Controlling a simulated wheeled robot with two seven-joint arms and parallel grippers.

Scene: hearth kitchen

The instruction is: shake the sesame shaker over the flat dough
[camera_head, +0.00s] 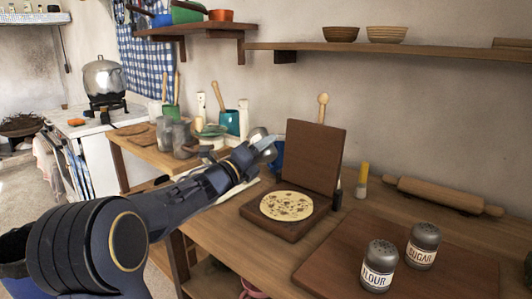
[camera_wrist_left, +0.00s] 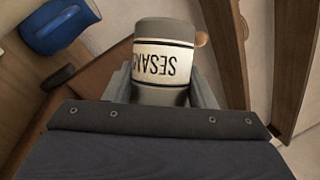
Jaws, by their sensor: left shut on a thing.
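The flat dough (camera_head: 286,206) is a pale round with brown spots on the base (camera_head: 298,230) of a wooden press. The press lid (camera_head: 315,158) stands open behind it. My left gripper (camera_head: 262,148) is shut on the sesame shaker, up and to the left of the dough, not above it. In the left wrist view the sesame shaker (camera_wrist_left: 165,62) sits between the two fingers, with its label reading upside down. In the head view the shaker is small and mostly hidden by the gripper. My right gripper is out of view.
A flour shaker (camera_head: 378,266) and a sugar shaker (camera_head: 422,246) stand on a wooden board (camera_head: 460,270) at the front right. Metal cups (camera_head: 183,140) and a blue pot crowd the back left.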

